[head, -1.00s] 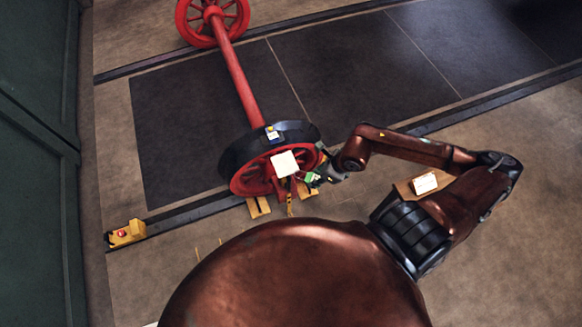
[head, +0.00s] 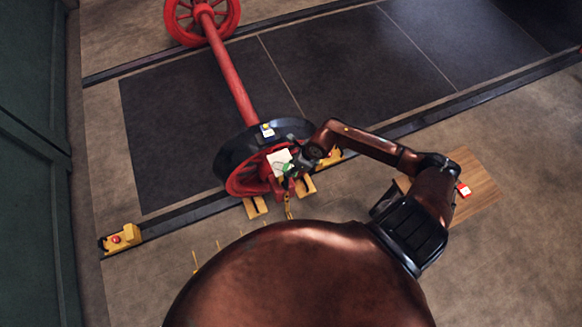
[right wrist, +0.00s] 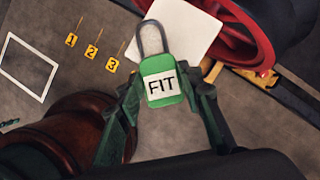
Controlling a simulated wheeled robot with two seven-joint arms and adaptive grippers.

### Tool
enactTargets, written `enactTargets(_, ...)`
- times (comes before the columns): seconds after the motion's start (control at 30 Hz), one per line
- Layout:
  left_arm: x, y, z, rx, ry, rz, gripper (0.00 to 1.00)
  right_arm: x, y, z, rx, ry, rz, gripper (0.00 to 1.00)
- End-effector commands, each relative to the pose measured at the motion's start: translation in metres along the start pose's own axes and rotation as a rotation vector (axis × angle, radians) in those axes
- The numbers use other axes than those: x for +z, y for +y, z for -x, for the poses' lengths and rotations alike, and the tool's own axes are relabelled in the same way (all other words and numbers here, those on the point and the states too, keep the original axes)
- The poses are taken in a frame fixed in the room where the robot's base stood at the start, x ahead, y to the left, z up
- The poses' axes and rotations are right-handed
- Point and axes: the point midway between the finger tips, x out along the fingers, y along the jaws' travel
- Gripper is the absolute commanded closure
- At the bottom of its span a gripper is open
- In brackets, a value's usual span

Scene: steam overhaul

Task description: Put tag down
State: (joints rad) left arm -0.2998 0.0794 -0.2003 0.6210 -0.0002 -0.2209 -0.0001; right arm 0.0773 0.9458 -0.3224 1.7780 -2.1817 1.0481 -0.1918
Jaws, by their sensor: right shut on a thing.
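A green tag (right wrist: 162,82) marked "FIT", with a grey shackle at its top, is held between the fingers of my right gripper (right wrist: 165,98). In the head view the tag (head: 288,169) is small, and my right gripper (head: 296,170) is at the red wheel's near face. A white square plate (head: 279,162) is in front of the wheel; it also shows in the right wrist view (right wrist: 185,28), behind the shackle. I cannot tell whether the tag touches the plate. My left gripper is not in view.
The red wheel (head: 243,180) with its dark rim stands on the rail, between yellow chocks (head: 255,207). Numbered yellow markers (right wrist: 91,51) and a white outline (right wrist: 28,88) are on the floor. A wooden board (head: 482,190) is right.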

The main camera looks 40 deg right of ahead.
Motion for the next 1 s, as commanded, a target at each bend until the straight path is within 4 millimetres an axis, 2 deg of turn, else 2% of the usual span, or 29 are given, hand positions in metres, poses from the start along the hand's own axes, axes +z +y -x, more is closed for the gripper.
enactTargets(0.07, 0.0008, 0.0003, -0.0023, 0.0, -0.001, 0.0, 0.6, -0.0022, -0.0005, -0.0068, -0.001, -0.001, 0.0, 0.86)
enactTargets(0.37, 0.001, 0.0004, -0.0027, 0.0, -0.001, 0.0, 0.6, -0.0028, -0.0008, -0.0078, -0.002, -0.002, 0.001, 0.86)
enactTargets(0.4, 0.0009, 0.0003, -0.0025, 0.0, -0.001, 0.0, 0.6, -0.0027, -0.0008, -0.0075, -0.002, -0.002, 0.001, 0.64)
enactTargets(0.63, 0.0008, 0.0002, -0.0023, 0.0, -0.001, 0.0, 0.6, -0.0025, -0.0007, -0.0071, -0.002, -0.002, 0.001, 0.49)
enactTargets(0.87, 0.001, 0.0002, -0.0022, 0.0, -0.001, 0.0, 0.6, -0.0025, -0.0007, -0.0069, -0.002, -0.002, 0.001, 0.49)
enactTargets(1.0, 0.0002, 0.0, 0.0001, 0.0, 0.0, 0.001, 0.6, -0.0016, -0.0012, 0.0002, -0.003, -0.002, 0.002, 0.49)
